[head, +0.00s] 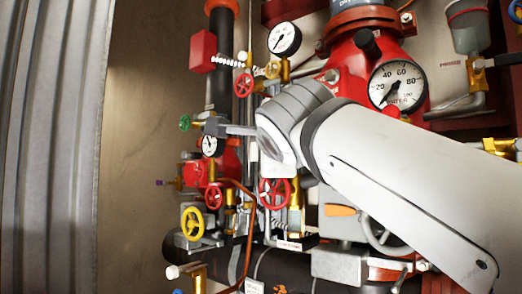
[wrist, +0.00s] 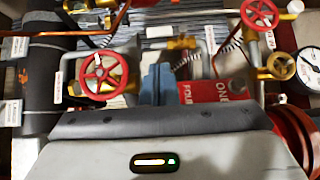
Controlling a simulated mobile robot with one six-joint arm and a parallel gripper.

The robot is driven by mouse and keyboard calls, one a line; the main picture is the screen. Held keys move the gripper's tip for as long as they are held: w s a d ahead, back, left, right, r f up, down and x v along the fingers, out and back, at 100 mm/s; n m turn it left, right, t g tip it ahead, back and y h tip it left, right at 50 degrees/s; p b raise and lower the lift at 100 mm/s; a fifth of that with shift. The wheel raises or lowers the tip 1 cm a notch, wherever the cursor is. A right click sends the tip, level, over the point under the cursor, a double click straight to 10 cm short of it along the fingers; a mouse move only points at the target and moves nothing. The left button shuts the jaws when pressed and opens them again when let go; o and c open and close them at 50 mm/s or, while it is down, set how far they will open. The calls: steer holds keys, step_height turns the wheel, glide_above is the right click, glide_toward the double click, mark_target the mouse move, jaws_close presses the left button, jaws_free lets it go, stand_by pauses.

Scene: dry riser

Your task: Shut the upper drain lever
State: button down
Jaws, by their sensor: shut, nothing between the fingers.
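My gripper (head: 212,128) reaches left across the pipework in the head view, its fingers together and empty. Its tips are near a small green handwheel (head: 185,123) and just above a small gauge (head: 209,146); I cannot tell whether they touch anything. In the wrist view the closed blue-grey fingers (wrist: 158,84) point at the pipes, below a brass fitting (wrist: 183,43). A brass fitting with a purple tip (head: 165,183) sticks out at the left in the head view. I cannot tell for sure which part is the upper drain lever.
Red handwheels (head: 275,193), a yellow handwheel (head: 192,223) and a large gauge (head: 397,86) crowd the pipework. In the wrist view a red handwheel (wrist: 104,73) is left of the fingers and a red lettered box (wrist: 213,92) right. Bare wall (head: 140,110) lies left.

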mark_target(254, 152)
steer(key=w+a+p, duration=0.1)
steer(key=w+p, duration=0.3)
steer(key=w, duration=0.5)
steer(key=shift+w, duration=0.35)
steer(key=shift+f, duration=0.1)
